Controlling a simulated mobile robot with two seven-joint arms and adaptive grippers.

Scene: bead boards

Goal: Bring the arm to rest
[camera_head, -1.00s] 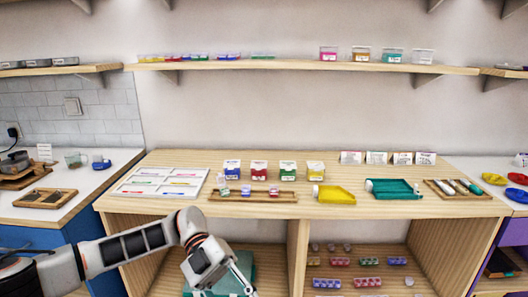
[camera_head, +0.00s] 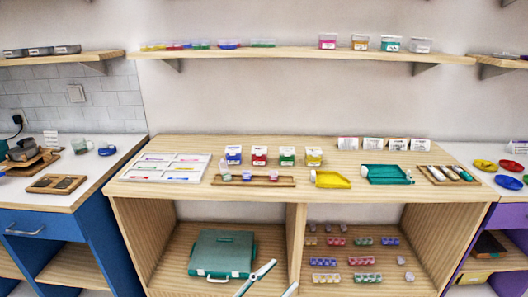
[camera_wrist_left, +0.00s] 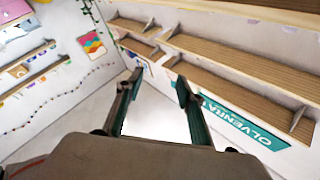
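My left gripper (camera_head: 279,275) shows only at the bottom edge of the head view, as two pale fingers in front of the wooden cabinet. In the left wrist view its two dark fingers (camera_wrist_left: 156,85) stand wide apart with nothing between them, so it is open and empty. The rest of the left arm is out of the head view. My right gripper is in neither view.
A teal case (camera_head: 222,252) stands in the lower left compartment. Bead containers fill the right one.

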